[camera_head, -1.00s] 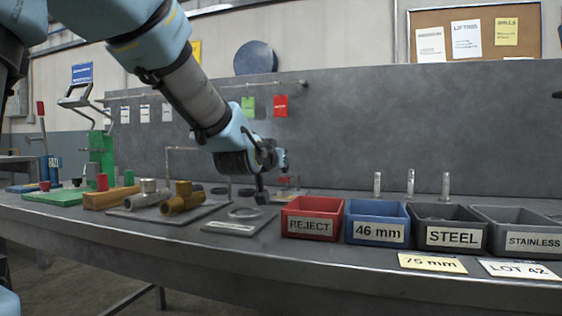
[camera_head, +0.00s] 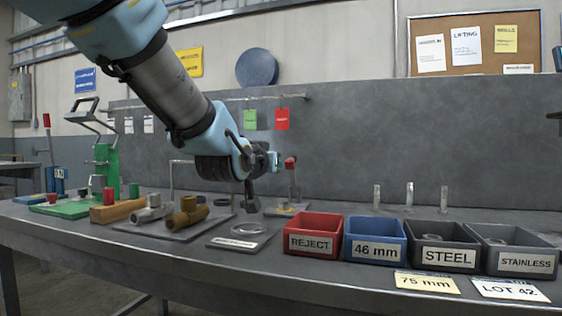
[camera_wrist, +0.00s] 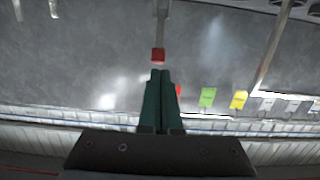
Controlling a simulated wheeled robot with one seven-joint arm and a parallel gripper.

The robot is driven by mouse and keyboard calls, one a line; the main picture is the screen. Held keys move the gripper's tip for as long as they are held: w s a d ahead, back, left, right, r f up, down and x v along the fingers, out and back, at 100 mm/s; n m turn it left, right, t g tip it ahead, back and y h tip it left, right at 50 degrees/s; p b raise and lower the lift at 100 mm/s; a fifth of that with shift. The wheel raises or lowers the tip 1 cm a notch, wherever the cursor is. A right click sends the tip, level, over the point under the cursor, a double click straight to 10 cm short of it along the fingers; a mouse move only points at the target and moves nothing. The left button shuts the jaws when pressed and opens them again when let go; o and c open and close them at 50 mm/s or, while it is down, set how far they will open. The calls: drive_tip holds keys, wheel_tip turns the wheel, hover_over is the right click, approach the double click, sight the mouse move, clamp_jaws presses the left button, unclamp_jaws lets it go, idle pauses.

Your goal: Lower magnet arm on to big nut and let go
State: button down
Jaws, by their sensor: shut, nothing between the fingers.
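The magnet arm shows as a small upright stand with a red end (camera_head: 291,161) at the back of the bench, behind the red bin. In the wrist view its red block (camera_wrist: 158,55) sits on a grey rod just beyond my fingertips. My gripper (camera_head: 279,160) reaches toward the back wall, left of the red end. In the wrist view its dark green fingers (camera_wrist: 160,75) are together with nothing between them. I cannot tell whether they touch the red block. The stand's base (camera_head: 287,209) is small and blurred, and I cannot make out the big nut on it.
A ring lies on a grey plate (camera_head: 238,242). Pipe fittings (camera_head: 187,213) and a green press (camera_head: 106,165) stand left.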

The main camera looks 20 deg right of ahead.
drive_tip(key=shift+s+a+f, duration=0.15)
drive_tip(key=shift+s+a, duration=0.45)
drive_tip(key=shift+s, duration=0.05)
drive_tip(key=shift+s+a+f, duration=0.15)
drive_tip(key=shift+s+a, duration=0.45)
drive_tip(key=shift+r, duration=0.1)
